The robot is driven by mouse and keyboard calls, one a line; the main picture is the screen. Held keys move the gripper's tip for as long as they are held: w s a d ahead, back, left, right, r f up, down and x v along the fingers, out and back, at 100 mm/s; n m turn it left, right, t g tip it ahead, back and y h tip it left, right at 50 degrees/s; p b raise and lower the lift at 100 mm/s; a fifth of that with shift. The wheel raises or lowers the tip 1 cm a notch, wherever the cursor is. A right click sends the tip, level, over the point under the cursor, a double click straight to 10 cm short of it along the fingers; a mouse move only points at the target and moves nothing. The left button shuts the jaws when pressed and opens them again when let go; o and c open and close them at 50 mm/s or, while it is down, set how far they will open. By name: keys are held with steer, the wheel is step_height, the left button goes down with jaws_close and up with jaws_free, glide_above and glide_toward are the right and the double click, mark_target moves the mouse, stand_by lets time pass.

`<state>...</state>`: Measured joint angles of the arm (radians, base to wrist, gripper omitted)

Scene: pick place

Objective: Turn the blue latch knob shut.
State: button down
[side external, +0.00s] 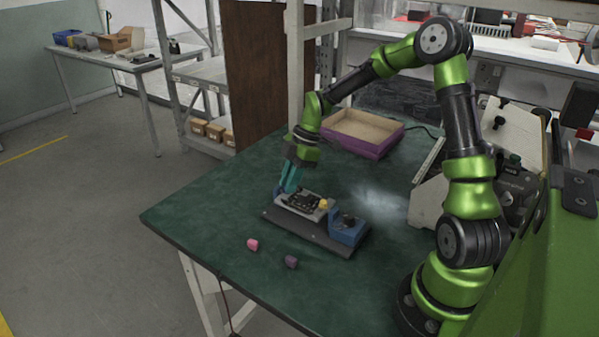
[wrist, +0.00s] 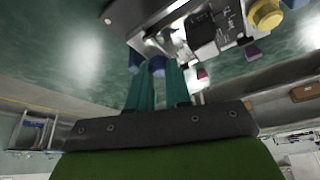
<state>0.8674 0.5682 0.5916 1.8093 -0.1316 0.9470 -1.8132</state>
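A grey latch fixture (side external: 299,206) sits on a dark base plate on the green table. My gripper (side external: 285,190), with teal fingers, points down at the fixture's left end. In the wrist view, the fingers (wrist: 158,80) reach toward the fixture with a narrow gap between them. I cannot tell whether the fingers touch the blue part. The fingers hide the knob in the side view, so its turn angle is unclear.
A yellow knob (side external: 323,204) and a blue block (side external: 348,231) with a dark top part are on the fixture's right side. Pink (side external: 252,244) and dark purple (side external: 291,262) pieces lie in front. A purple-sided tray (side external: 371,146) stands behind. The table's left is clear.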

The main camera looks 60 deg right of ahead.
steer(key=shift+m, duration=0.3)
steer(key=m, duration=0.2)
steer(key=m+t+h, duration=0.1)
steer(key=shift+s+a+m, duration=0.1)
steer(key=shift+s+m, duration=0.1)
steer(key=shift+m, duration=0.2)
steer(key=m, duration=0.2)
steer(key=m+t+h, duration=0.1)
steer(key=m, duration=0.1)
steer(key=shift+a+h, duration=0.15)
steer(key=shift+h, duration=0.15)
steer(key=m, duration=0.2)
steer(key=m+h, duration=0.2)
steer(key=m, duration=0.1)
steer(key=shift+a+m+t, duration=0.25)
steer(key=shift+m+t, duration=0.05)
steer(key=shift+m+h, duration=0.7)
steer(key=shift+m, duration=0.9)
steer(key=c, duration=1.3)
jaws_free()
steer(key=shift+c, duration=0.2)
steer(key=shift+r, duration=0.15)
